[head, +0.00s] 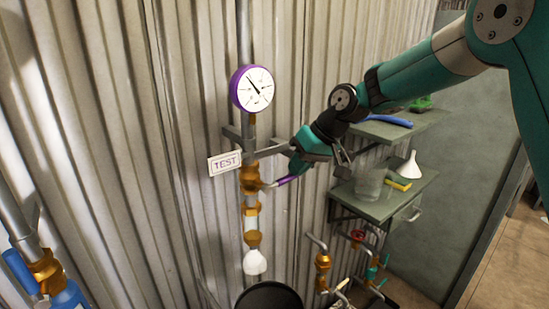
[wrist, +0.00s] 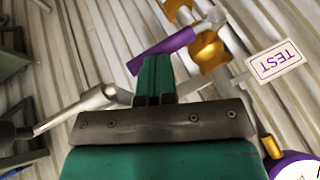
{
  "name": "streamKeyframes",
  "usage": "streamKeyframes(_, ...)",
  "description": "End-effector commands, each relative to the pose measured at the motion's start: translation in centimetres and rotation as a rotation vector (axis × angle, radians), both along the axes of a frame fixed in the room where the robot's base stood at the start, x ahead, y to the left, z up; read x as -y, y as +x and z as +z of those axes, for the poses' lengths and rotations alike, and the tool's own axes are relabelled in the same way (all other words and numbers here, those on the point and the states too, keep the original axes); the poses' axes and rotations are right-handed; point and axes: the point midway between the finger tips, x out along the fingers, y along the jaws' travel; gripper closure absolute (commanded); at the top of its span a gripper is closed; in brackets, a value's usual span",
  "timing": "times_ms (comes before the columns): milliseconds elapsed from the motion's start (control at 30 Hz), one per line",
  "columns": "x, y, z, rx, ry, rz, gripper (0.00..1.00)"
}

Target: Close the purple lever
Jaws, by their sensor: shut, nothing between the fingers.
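The purple lever (head: 286,180) sticks out to the right, roughly crosswise, from a brass valve (head: 250,180) on a vertical pipe against the corrugated wall. In the wrist view the lever (wrist: 165,47) runs slantwise just past the fingertips, joined to its brass valve (wrist: 209,50). My gripper (head: 298,168) is at the lever's free outer part, coming from the upper right. Its teal fingers (wrist: 155,62) are together with nothing between them. The tips look very close to the lever; I cannot tell whether they touch it.
A TEST sign (head: 225,162) hangs left of the valve. A purple-rimmed gauge (head: 251,88) sits above it on the pipe. A black bucket (head: 268,296) is below. Shelves (head: 385,190) with a clear container and a white funnel (head: 409,166) stand to the right. More brass valves (head: 322,263) are lower right.

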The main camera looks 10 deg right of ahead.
Motion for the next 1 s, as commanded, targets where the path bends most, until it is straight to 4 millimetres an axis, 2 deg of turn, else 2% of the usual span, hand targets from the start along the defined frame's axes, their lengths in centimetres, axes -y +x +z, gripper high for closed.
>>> streamKeyframes(200,0.27,0.17,-0.82,0.0,-0.001,0.0,1.0)
streamKeyframes(833,0.47,0.14,-1.25,-0.005,-0.003,-0.002,1.0)
streamKeyframes(1000,0.51,0.05,-0.34,-0.005,-0.003,-0.002,1.0)
